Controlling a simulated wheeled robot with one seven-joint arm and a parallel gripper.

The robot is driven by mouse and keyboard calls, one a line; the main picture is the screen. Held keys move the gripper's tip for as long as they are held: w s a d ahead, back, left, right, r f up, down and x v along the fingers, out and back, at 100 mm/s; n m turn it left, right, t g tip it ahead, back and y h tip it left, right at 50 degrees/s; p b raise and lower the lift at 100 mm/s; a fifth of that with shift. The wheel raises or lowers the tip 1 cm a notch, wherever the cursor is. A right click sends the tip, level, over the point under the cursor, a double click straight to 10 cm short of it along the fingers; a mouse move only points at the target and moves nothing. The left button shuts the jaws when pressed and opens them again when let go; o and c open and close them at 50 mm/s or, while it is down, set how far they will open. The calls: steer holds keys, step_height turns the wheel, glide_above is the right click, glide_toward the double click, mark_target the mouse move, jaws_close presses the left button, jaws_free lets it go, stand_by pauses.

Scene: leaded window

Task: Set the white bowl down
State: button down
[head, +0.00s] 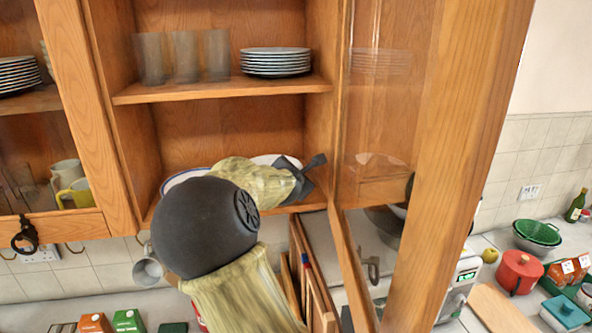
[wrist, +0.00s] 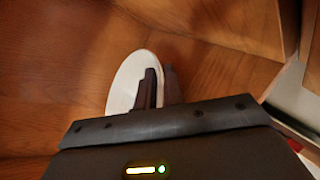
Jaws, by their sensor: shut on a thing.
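The white bowl (wrist: 124,82) shows in the wrist view as a pale oval beside my dark fingers, and my gripper (wrist: 152,90) is shut on it. In the head view my gripper (head: 303,172) is inside the lower compartment of the open wooden cabinet. A white rim (head: 266,159) shows behind my wrist there; my arm hides most of it. I cannot tell whether the bowl touches the cabinet's bottom board (head: 312,203). A blue-edged white dish (head: 180,178) shows left of my wrist, partly hidden by my arm.
The open glazed door (head: 445,160) stands close to the right of my gripper. Above is a shelf (head: 215,90) with glasses (head: 185,57) and a stack of plates (head: 275,61). Mugs (head: 70,183) are behind the left door. Below, the counter holds a red pot (head: 519,273) and green colander (head: 537,233).

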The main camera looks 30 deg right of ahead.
steer(key=c, duration=2)
jaws_free()
steer(key=shift+s, duration=0.1)
steer(key=o, duration=0.5)
steer(key=shift+b+v, duration=1.3)
steer(key=shift+v, duration=0.95)
steer(key=shift+b+v, duration=0.75)
steer(key=shift+v, duration=3.05)
